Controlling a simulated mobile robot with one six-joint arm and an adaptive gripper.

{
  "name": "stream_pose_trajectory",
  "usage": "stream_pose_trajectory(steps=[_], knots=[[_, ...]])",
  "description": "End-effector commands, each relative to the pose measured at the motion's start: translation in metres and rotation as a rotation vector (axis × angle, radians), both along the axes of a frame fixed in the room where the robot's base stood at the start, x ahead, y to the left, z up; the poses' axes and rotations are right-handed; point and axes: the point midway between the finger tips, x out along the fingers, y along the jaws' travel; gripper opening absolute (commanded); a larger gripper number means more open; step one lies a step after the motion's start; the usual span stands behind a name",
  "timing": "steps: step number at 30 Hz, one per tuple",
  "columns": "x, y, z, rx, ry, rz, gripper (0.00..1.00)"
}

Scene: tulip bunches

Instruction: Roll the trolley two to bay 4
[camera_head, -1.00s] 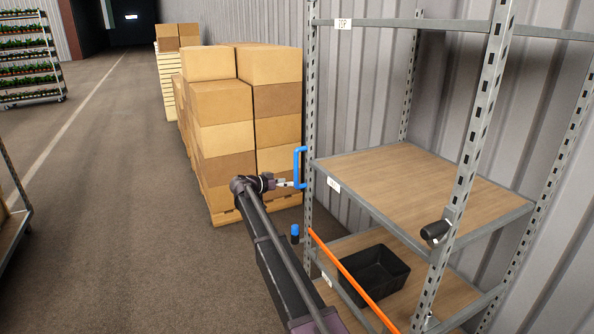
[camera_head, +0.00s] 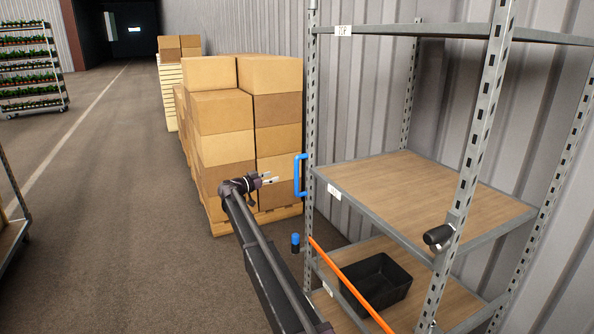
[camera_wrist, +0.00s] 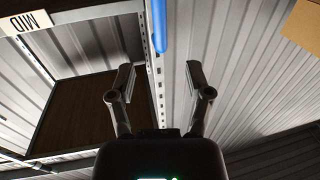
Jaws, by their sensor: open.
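A tall grey metal shelf trolley (camera_head: 425,195) with wooden shelves stands at the right of the head view. Its number and any bay mark are not readable. A blue handle (camera_head: 301,175) is on its left front post; part of it shows at the top of the wrist view (camera_wrist: 160,25). My gripper (camera_head: 271,178) is open and empty, a little left of the handle and apart from it. In the wrist view my gripper's fingers (camera_wrist: 158,75) are spread with nothing between them. The trolley's wheels are out of view.
Stacked cardboard boxes (camera_head: 222,140) on a pallet stand just behind my gripper. A black bin (camera_head: 376,283) and an orange bar (camera_head: 345,280) are at the lower shelf. A plant rack (camera_head: 30,70) stands far left. The floor aisle (camera_head: 100,200) is clear.

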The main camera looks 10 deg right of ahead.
Motion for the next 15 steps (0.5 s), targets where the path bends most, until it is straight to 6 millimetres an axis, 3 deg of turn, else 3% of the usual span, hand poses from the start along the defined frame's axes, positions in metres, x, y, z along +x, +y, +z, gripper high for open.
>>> stream_pose_trajectory(steps=[15], knots=[[0.035, -0.062, 0.000, 0.001, 0.000, -0.002, 0.65]])
